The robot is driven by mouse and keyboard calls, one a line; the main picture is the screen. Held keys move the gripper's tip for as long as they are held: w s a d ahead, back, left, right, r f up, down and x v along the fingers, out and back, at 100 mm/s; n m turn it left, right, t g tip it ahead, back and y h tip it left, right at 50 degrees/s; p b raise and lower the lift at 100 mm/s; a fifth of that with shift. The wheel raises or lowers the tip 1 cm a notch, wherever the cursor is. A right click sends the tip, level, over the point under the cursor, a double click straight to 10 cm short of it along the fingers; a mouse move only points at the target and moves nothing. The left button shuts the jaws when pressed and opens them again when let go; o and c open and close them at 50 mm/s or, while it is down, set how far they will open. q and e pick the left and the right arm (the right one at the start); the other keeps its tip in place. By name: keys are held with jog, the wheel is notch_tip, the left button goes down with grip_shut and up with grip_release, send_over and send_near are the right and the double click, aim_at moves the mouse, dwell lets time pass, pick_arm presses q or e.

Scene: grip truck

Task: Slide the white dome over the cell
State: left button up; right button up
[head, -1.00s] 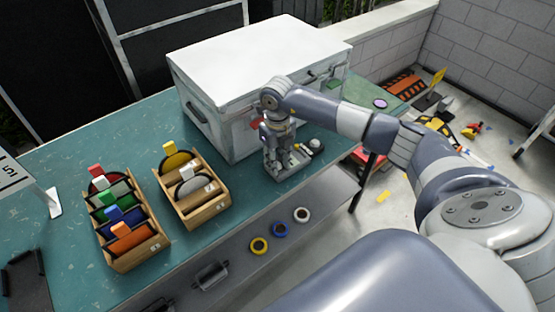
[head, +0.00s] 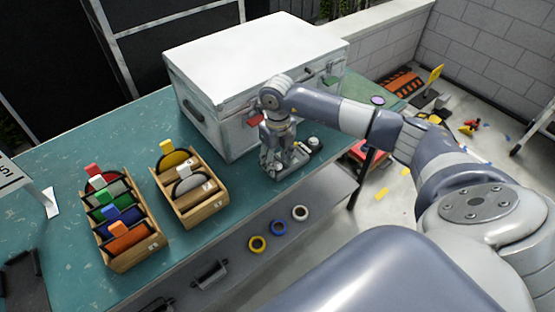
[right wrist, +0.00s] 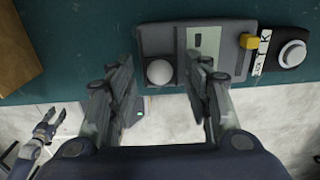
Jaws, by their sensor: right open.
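The white dome (right wrist: 159,72) sits at the left of a dark grey device (right wrist: 228,26) in the right wrist view. Right of it is a pale rectangular panel (right wrist: 206,42) with a small dark mark, perhaps the cell; I cannot tell for sure. My right gripper (right wrist: 160,68) is open, its fingers apart on either side of the dome, with gaps visible. In the head view my right gripper (head: 270,162) is over the device at the bench's front edge and hides part of it. What looks like my left gripper (right wrist: 52,120) shows low in the wrist view, its jaws unclear.
A large white case (head: 250,50) stands close behind. Two wooden racks (head: 188,205) with coloured discs stand to the left on the teal bench (head: 65,150).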

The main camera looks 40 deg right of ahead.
aim_at(277, 163)
jog(key=shift+r, duration=0.1)
notch_tip(277, 163, up, 12)
dwell(0.4)
dwell(0.4)
